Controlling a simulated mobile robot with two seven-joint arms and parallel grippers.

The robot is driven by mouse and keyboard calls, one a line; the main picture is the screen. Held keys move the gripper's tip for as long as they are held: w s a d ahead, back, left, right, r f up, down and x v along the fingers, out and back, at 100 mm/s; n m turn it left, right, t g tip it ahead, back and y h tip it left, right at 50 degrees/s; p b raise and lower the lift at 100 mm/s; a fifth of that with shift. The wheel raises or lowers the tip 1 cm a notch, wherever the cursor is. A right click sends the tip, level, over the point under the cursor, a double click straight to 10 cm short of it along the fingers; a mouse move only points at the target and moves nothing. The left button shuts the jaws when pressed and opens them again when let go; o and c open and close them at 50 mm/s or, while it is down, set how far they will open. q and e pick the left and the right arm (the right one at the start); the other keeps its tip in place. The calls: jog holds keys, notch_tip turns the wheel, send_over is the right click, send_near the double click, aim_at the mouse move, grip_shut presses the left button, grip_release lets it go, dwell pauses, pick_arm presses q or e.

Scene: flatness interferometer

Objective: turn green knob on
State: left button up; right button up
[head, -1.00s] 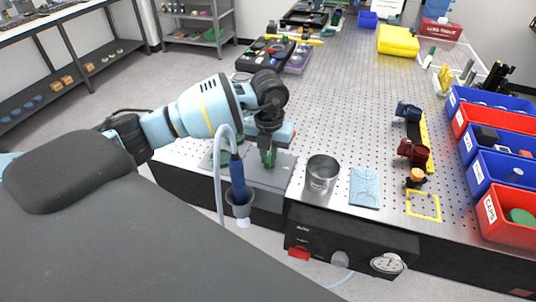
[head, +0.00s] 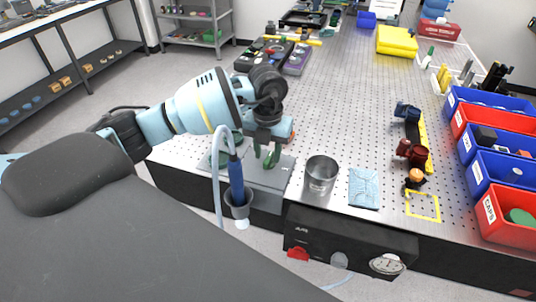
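My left gripper (head: 265,157) hangs over the grey plate (head: 270,179) at the table's near left edge. Its two dark green fingers are spread, with a gap between them and nothing clearly held. A green part (head: 223,159) shows left of the gripper, partly hidden behind the pale hose and my wrist; I cannot tell whether it is the green knob. It appears apart from the fingers. My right gripper is out of view.
A metal cup (head: 320,175) stands right of the plate, with a blue cloth (head: 364,188) beyond it. A blue tool sits in a grey holder (head: 240,208) at the table edge. A black box with a gauge (head: 387,263) is below. The perforated tabletop behind is largely clear.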

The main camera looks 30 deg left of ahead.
aim_at(268, 159)
pick_arm(q)
notch_tip(268, 159, up, 6)
jog(key=shift+r, duration=0.1)
dwell(0.7)
